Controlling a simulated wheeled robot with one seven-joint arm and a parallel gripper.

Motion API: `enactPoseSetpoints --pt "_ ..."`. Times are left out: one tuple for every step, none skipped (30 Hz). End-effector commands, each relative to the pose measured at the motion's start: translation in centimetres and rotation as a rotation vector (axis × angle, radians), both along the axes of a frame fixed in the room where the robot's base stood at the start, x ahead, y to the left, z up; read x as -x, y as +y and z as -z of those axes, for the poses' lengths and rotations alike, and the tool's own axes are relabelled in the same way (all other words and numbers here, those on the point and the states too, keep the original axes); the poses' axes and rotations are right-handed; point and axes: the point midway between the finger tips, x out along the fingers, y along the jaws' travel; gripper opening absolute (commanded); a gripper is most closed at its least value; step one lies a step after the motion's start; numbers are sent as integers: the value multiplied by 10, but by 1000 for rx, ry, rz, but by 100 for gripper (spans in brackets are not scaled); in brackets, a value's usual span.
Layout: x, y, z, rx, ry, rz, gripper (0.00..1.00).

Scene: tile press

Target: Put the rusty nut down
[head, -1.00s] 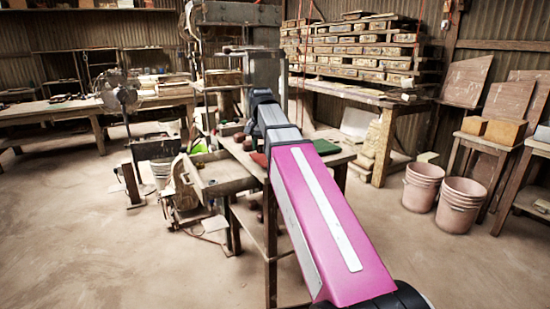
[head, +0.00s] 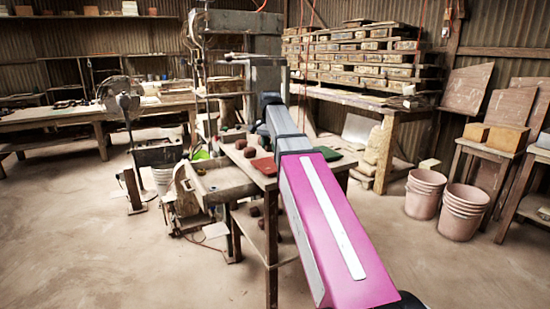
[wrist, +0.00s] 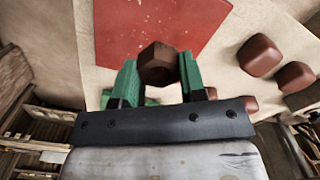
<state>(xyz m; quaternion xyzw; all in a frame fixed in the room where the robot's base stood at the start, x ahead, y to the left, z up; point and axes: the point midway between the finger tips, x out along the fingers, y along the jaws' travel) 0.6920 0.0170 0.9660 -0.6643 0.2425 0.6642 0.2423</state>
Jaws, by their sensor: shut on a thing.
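The rusty nut (wrist: 158,64), a dark brown six-sided piece with a hole, is between the green fingers of my gripper (wrist: 157,76) in the wrist view. My gripper is shut on it. Beyond the nut lies a flat red mat (wrist: 200,30) on a pale tabletop (wrist: 222,85); I cannot tell the height of the nut above it. The red mat also shows in the head view (head: 264,165), left of my arm. In the head view my arm hides the gripper and the nut.
Reddish-brown pieces (wrist: 259,55) lie on the tabletop right of the mat in the wrist view. In the head view a green mat (head: 327,153) lies on the table right of my arm. A metal press column (head: 262,72) stands behind it. Pink buckets (head: 425,193) stand on the floor.

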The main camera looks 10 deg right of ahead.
Motion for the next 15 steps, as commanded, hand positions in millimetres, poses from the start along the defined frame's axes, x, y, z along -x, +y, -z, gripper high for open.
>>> enactPoseSetpoints --pt "-1 -7 5 0 0 1 12" --pt "-1 -10 7 0 0 0 12" --pt "-2 -14 9 0 0 0 12" --pt "-2 -16 10 0 0 0 12" --pt "-2 -18 11 0 0 0 12" --pt "-2 -19 12 0 0 0 12" --pt "-2 -20 13 0 0 -1 12" --pt "-2 -20 14 0 0 -1 12" --pt "-2 -20 16 0 0 -1 12" --pt "-2 -20 18 -1 1 -1 12" --pt "-2 -20 21 0 1 -1 12" --pt "-1 -20 26 0 1 -2 12" --pt "-1 -20 30 -1 1 -2 12" --pt "-1 -20 35 -1 1 -2 12" --pt "-1 -20 41 0 1 -2 12"
